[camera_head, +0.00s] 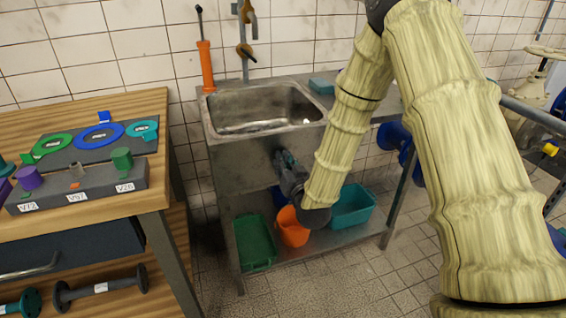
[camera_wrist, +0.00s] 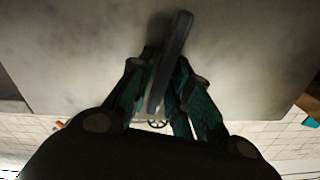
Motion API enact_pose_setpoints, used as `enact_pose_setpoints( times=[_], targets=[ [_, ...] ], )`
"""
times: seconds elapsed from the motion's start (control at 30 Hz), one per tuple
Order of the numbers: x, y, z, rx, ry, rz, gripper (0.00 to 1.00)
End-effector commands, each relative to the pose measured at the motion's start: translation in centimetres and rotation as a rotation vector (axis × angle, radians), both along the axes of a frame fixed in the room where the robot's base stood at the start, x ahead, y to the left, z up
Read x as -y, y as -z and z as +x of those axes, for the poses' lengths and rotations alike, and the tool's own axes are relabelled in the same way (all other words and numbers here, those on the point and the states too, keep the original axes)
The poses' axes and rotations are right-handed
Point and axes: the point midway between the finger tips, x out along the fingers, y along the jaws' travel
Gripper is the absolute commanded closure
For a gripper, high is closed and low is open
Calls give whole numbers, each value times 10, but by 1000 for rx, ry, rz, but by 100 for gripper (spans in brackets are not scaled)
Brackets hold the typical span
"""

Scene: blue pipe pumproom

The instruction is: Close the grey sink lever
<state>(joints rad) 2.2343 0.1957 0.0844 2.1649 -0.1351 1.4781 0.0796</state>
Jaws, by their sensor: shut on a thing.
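The grey sink lever (camera_wrist: 176,45) shows in the wrist view as a long, slightly slanted bar against the grey metal panel. My gripper (camera_wrist: 164,72) has its two teal fingers on either side of the bar, shut on it. In the head view my gripper (camera_head: 284,160) is at the front panel of the metal sink (camera_head: 232,165), below the basin. There the lever is mostly hidden by my gripper and wrist, so I cannot tell its angle in that view.
An orange bucket (camera_head: 291,228), a green tray (camera_head: 254,241) and a teal bin (camera_head: 353,207) stand on the shelf below. A wooden bench (camera_head: 95,222) with coloured flanges stands at the left. A tap (camera_head: 244,50) rises behind the basin. Tiled floor (camera_head: 330,285) in front is clear.

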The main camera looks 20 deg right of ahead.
Motion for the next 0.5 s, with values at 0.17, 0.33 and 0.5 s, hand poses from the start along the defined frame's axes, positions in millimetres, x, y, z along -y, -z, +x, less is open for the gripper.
enact_pose_setpoints(
  times=[0.17,0.33,0.5],
  targets=[
    [3,2,0,-7,3,171,100],
    [6,3,0,-11,3,333,100],
    [8,5,0,-17,2,495,100]
  ],
)
